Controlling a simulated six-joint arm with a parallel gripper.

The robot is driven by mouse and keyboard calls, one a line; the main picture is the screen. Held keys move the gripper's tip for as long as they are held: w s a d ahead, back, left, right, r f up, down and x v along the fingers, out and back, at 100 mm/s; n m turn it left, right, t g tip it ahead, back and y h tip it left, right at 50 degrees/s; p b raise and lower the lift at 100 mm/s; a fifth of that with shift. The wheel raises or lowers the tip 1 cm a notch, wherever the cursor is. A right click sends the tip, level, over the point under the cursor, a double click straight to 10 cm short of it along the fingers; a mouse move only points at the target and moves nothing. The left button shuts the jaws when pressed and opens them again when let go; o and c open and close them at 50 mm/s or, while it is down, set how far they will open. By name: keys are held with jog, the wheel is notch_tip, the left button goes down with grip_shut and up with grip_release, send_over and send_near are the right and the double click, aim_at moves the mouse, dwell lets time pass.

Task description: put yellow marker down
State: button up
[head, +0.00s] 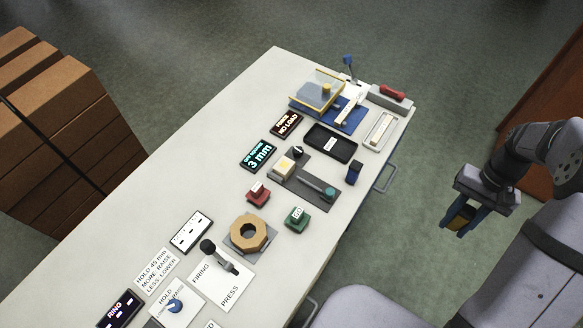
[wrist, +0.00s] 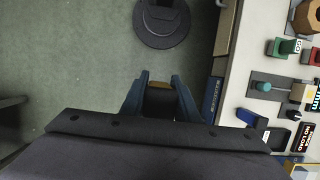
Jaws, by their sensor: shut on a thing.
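My gripper (head: 460,222) is to the right of the white bench, over the green floor, with its blue fingers pointing down. The rest of the marker is hidden. It is held apart from the bench.
The bench (head: 225,130) carries a black tray (head: 330,143), a dark blue block (head: 353,172), a green block (head: 297,218), a red block (head: 258,193) and a wooden ring (head: 249,232). Drawer handles (head: 387,179) stick out on its right side. Stacked brown boxes (head: 60,130) stand left.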

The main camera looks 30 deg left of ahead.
jog(key=shift+w+a+f+n, duration=0.2)
jog(key=shift+w+a+n, duration=0.2)
jog(key=shift+n, duration=0.1)
jog(key=w+a+f+n+t+h+b, duration=0.25)
jog(key=w+a+n, duration=0.25)
jog(key=a+n, duration=0.4)
jog(key=w+a+f+n+t+h+b, duration=0.15)
jog(key=w+a+n+b, duration=0.25)
jog(key=a+n, duration=0.55)
jog(key=a+n+t+y+b, duration=0.3)
jog(key=a+n+y+b, duration=0.15)
jog(key=a+n, duration=1.35)
jog(key=shift+m+h, duration=0.25)
jog(key=shift+m, duration=0.5)
jog(key=shift+s+a+f+p, duration=0.1)
jog(key=shift+a+f+p, duration=0.1)
jog(key=shift+f, duration=1.55)
jog(key=shift+s+a+f+p, duration=0.1)
jog(key=shift+a+f+p, duration=0.1)
jog(key=shift+f, duration=1.6)
jog(key=shift+s+a+f+p, duration=0.1)
jog(key=shift+a+f+p, duration=0.1)
jog(key=shift+f, duration=1.55)
jog(key=shift+f, duration=0.1)
